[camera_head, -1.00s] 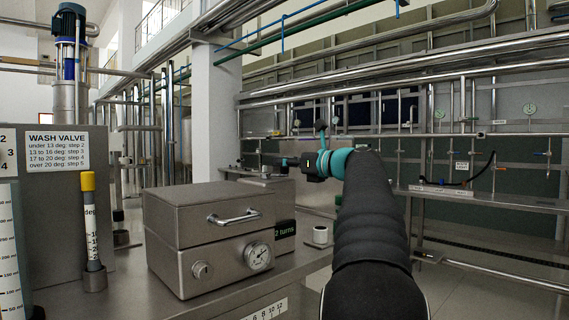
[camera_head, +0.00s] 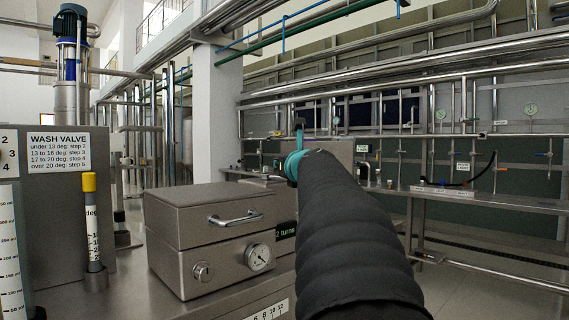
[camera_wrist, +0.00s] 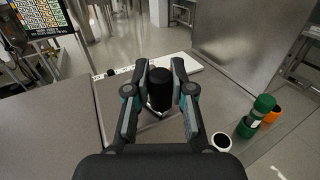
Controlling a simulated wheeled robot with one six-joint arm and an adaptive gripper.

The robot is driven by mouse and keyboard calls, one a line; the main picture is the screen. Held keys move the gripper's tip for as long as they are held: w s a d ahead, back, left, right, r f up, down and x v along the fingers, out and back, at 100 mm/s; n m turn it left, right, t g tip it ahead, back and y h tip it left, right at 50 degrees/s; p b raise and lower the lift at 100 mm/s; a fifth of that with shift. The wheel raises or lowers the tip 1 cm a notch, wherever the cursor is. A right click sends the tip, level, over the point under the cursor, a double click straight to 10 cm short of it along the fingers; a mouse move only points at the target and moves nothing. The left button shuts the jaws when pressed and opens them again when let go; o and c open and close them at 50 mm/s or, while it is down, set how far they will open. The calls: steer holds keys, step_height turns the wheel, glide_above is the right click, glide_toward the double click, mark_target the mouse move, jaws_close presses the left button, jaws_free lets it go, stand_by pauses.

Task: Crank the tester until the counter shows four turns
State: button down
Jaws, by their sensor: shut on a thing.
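My gripper (camera_wrist: 160,84) shows in the wrist view with its two fingers closed around a black cylindrical knob (camera_wrist: 160,88), which I take to be the crank's handle. The rest of the crank below the knob is mostly hidden. In the head view my arm covers most of the tester, and the gripper's fingers cannot be made out.
A steel box (camera_head: 208,240) with a handle and a dial gauge stands on the bench left of my arm. A yellow-capped tube (camera_head: 92,225) stands further left. In the wrist view a green bottle (camera_wrist: 257,114) and a white cup (camera_wrist: 220,141) are right of the gripper.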

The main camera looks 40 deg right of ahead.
steer(key=shift+a+m+h, duration=0.1)
steer(key=shift+m+h, duration=0.2)
steer(key=shift+h, duration=0.2)
steer(key=c, duration=1)
jaws_free()
steer(key=v, duration=1.2)
steer(key=shift+a+r, duration=0.1)
steer(key=shift+r, duration=0.1)
